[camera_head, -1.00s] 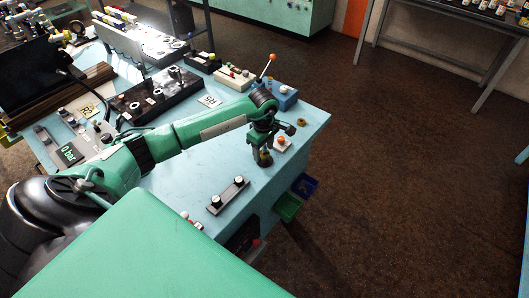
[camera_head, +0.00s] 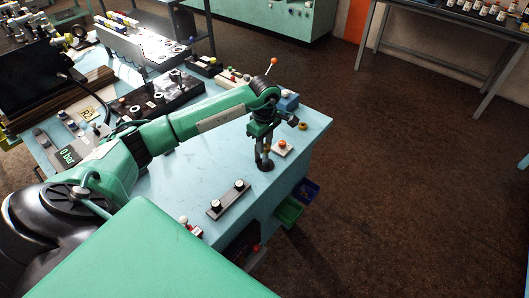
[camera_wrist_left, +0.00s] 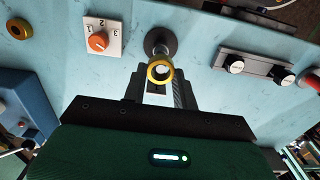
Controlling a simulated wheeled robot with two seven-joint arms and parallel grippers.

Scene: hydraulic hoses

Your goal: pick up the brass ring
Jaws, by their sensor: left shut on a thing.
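The brass ring (camera_wrist_left: 160,72) is a yellow ring between the fingers of my left gripper (camera_wrist_left: 161,88) in the left wrist view. The gripper is shut on it. In the head view the left gripper (camera_head: 265,148) points down over the right part of the blue bench. Just beyond the ring is a dark round base (camera_wrist_left: 161,42) with a pale post; in the head view the base (camera_head: 265,165) sits on the bench below the fingers. I cannot tell whether the ring is fully clear of the post. My right gripper is not in view.
A second brass-coloured ring (camera_head: 303,126) lies near the bench's right edge. A numbered switch with an orange knob (camera_head: 282,147) stands close to the gripper.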

